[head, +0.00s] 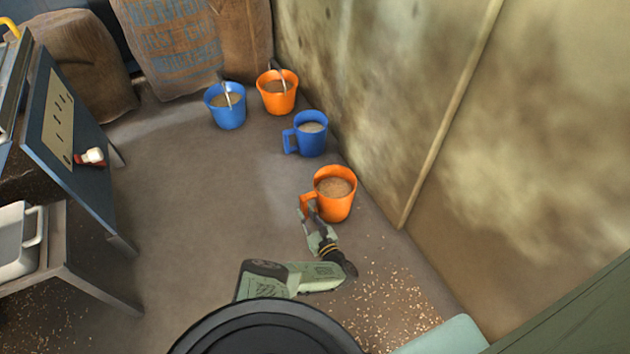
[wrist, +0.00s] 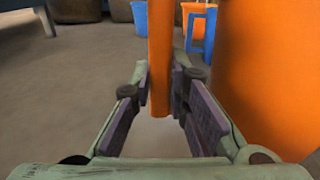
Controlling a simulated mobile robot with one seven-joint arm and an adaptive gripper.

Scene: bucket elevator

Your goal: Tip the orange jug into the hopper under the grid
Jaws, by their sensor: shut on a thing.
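The orange jug (head: 338,208) stands upright on the floor near the wall, filled with grainy tan material. Its handle is on its left side. My gripper (head: 309,209) is at that handle. In the wrist view the upright orange handle (wrist: 160,60) is between the two finger pads of my gripper (wrist: 160,100), which are shut on it. The jug's body (wrist: 268,75) fills the right of that view. I cannot make out the hopper or the grid for certain in either view.
A blue jug (head: 308,142), an orange bucket (head: 277,100) and a blue bucket (head: 226,115) stand behind. Sacks (head: 168,45) lean at the back. A blue machine panel (head: 85,185) and grey tub (head: 14,245) are at left. Spilled grain (head: 395,300) lies at front right; mid-floor is clear.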

